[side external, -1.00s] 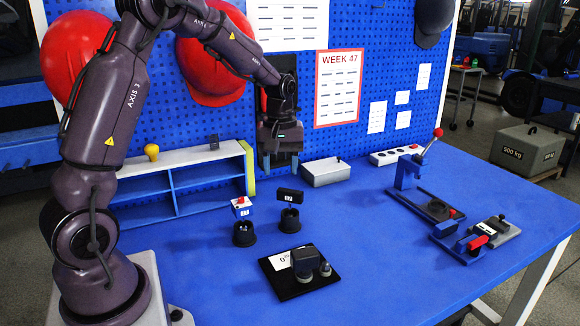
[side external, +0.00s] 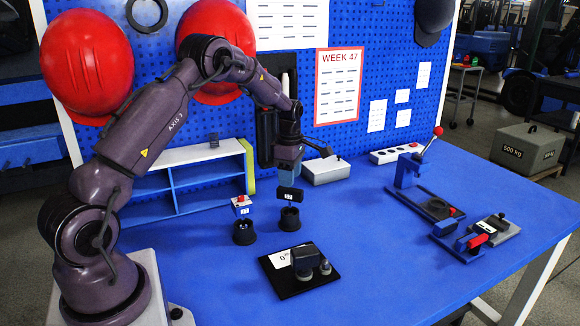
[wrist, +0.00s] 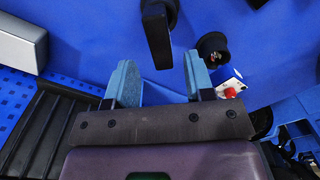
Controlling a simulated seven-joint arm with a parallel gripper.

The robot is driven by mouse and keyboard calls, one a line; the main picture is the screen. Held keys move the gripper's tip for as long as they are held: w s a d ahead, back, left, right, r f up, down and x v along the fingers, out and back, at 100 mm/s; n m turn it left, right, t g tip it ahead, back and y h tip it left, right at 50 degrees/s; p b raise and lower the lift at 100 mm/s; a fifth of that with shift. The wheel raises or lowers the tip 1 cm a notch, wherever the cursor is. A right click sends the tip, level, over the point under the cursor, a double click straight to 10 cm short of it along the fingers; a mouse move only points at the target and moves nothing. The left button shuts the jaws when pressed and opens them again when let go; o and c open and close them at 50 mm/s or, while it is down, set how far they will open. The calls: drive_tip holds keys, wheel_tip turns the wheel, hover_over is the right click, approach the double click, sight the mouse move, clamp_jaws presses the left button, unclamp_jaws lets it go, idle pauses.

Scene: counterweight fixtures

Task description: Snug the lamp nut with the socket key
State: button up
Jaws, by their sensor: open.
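A tool with a black bar handle and a small white label (side external: 289,194) stands upright in a round black holder (side external: 290,218). A second tool with a blue-and-white head and red top (side external: 241,206) stands in another holder (side external: 244,233) to its left. Which one is the socket key I cannot tell for sure. My gripper (side external: 287,173) is open, pointing down just above the black handle. In the wrist view the black handle (wrist: 157,35) lies ahead of and between my blue fingers (wrist: 158,66), apparently not gripped. I cannot make out the lamp nut.
A black plate (side external: 283,288) with a dark block and round grey parts lies in front. A blue shelf (side external: 175,190) stands left, a grey box (side external: 326,170) behind. A red-knobbed lever press (side external: 412,170) and red-handled clamp (side external: 478,241) stand right. The centre-right table is clear.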

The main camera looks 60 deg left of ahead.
sight(290, 199)
drive_tip(key=shift+f, duration=3.1)
clamp_jaws()
